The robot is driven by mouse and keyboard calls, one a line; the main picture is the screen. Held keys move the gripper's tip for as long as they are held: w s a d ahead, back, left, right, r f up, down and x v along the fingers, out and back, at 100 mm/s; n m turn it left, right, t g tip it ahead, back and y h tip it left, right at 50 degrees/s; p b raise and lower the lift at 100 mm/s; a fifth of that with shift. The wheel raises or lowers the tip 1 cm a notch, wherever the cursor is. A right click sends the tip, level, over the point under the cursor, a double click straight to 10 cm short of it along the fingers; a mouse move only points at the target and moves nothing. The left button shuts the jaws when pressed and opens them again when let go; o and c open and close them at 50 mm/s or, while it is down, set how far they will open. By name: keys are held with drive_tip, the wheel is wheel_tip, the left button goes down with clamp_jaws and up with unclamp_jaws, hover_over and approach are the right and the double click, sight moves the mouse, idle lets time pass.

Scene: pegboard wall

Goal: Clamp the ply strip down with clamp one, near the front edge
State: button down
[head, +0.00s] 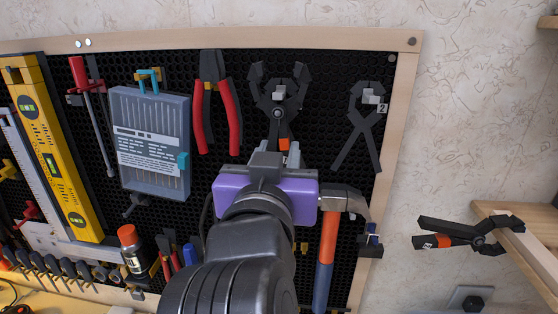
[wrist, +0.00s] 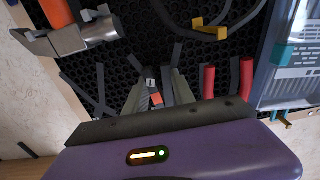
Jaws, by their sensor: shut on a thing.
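My gripper (head: 272,153) is shut on the handle end of a dark clamp (head: 279,101) with an orange band. This clamp is at the pegboard, jaws up, around a light hook. In the wrist view its white tag and orange band (wrist: 156,98) show between my fingers (wrist: 156,92); the tag is too small to read. Another dark clamp (head: 360,128), tagged 2, hangs to the right. A third clamp (head: 462,236) with an orange band sits on a pale wooden edge (head: 533,262) at the right. I cannot tell whether that edge includes the ply strip.
Red-handled pliers (head: 216,105) hang close left of the held clamp. A hammer (head: 328,245) hangs right of my wrist. A grey case (head: 150,140) and yellow level (head: 55,150) hang further left. Bare wall lies between the pegboard and the wooden edge.

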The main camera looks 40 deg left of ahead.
drive_tip(key=p+v, duration=0.1)
drive_tip(key=v, duration=0.7)
drive_tip(key=shift+s+d, duration=0.2)
drive_tip(key=shift+s, duration=0.1)
idle(0.3)
idle(0.4)
